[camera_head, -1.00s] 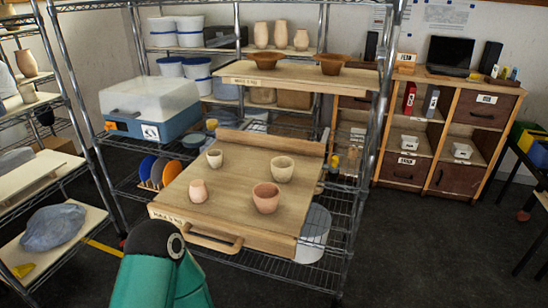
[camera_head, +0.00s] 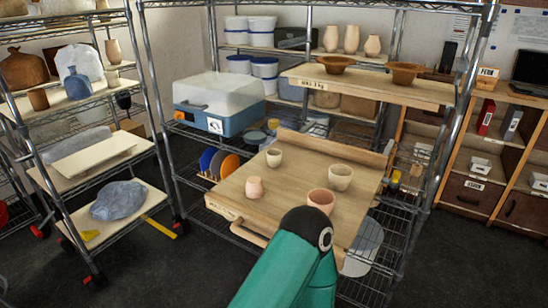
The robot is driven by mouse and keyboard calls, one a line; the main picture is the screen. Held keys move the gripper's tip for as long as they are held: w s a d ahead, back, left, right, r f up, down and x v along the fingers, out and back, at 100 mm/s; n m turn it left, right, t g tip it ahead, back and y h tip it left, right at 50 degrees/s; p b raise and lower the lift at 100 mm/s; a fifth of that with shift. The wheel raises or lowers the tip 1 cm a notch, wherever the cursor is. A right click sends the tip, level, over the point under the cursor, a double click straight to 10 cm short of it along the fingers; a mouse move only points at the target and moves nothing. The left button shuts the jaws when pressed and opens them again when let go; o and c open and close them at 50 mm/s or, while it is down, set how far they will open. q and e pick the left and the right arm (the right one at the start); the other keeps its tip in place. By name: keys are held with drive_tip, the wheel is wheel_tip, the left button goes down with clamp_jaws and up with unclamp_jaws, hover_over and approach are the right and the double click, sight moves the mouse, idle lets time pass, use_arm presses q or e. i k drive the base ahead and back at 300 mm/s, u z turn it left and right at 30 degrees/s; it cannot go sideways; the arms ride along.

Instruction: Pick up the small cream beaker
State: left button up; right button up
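The small cream beaker (camera_head: 274,158) stands upright at the back left of the wooden board (camera_head: 240,195) on the middle rack. A larger cream pot (camera_head: 340,177) stands to its right. A small pink vase (camera_head: 255,188) stands in front of it, and a wider pink pot (camera_head: 321,201) stands at the front right. A teal link of my arm with a black joint rises from the bottom edge and covers the board's front right corner. Neither of my grippers shows.
A shelf with two brown bowls (camera_head: 338,64) overhangs the back of the board. Metal rack posts flank the board. Dark floor (camera_head: 185,270) is free in front.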

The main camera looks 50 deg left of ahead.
sight(274, 159)
drive_tip(key=u, duration=0.1)
drive_tip(key=k, duration=1.25)
drive_tip(key=u, duration=3.1)
drive_tip(key=k, duration=0.1)
drive_tip(key=z, duration=1.4)
drive_tip(key=i, duration=0.9)
drive_tip(key=u, duration=0.05)
